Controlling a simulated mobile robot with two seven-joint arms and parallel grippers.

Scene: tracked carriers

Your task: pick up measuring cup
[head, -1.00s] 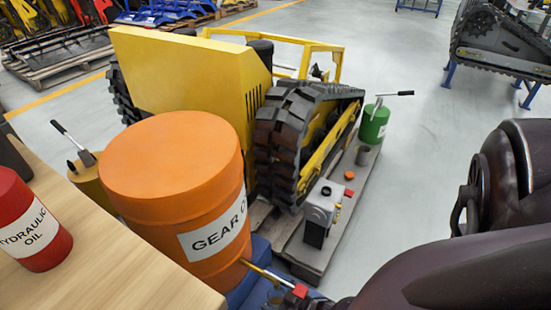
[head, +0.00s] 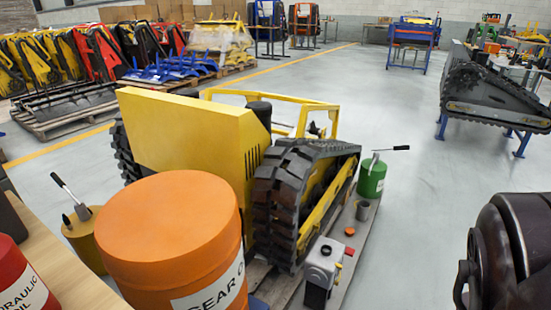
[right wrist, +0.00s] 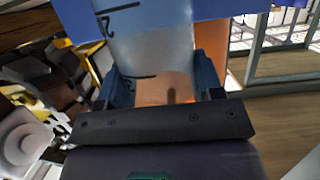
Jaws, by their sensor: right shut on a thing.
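The measuring cup (right wrist: 150,50) is a clear, see-through cylinder with black markings, in the upper middle of the right wrist view. My right gripper (right wrist: 160,86) is shut on it, with a dark blue finger at each side of its lower part. Orange shows through the cup's lower part. The cup and the right gripper are not visible in the head view. My left gripper is in neither view.
An orange gear oil drum (head: 178,235) and a red hydraulic oil can (head: 18,280) stand close by at lower left. Behind is a yellow tracked carrier (head: 200,135) on a pallet with a green can (head: 371,178).

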